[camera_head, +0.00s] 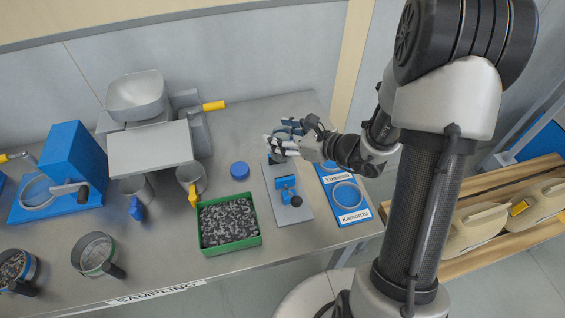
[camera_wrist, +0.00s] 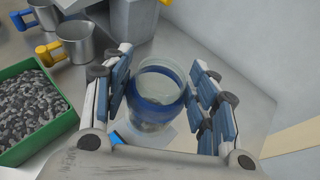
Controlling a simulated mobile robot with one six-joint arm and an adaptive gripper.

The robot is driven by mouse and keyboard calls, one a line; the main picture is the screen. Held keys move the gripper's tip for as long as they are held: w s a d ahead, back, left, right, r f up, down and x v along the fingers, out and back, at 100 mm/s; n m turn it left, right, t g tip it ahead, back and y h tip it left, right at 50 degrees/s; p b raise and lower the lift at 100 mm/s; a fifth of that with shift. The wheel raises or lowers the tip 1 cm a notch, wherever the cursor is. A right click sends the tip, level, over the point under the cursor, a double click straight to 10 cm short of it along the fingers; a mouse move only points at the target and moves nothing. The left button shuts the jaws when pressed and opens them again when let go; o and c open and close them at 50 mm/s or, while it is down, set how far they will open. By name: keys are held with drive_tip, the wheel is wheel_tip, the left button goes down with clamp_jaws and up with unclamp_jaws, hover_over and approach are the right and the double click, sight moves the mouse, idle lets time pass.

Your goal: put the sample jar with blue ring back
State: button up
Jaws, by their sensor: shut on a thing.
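The sample jar with blue ring (camera_wrist: 158,88) is a clear jar with a wide blue band, seen from above, its top open. My gripper (camera_wrist: 161,103) is shut on it, one finger on each side. In the head view my gripper (camera_head: 284,141) is over the back end of a grey plate with a blue clamp (camera_head: 286,188); its fingers largely hide the jar there. A blue rack (camera_head: 354,216) with labelled round places stands just right of the plate. The front place, a pale ring, looks empty; the back one is partly hidden by my arm.
A blue lid (camera_head: 239,170) lies on the steel bench. A green tray of dark granules (camera_head: 229,223) and metal cups with a blue (camera_head: 136,208) and a yellow handle (camera_head: 193,195) stand to the left. A hopper machine (camera_head: 150,147) is behind them.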

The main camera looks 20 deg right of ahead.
wheel_tip(320, 180, down, 10)
drive_tip(key=shift+b, duration=1.25)
drive_tip(key=shift+f, duration=0.2)
drive_tip(key=o, duration=1.2)
drive_tip(key=shift+c, duration=0.2)
drive_tip(key=shift+r, duration=0.1)
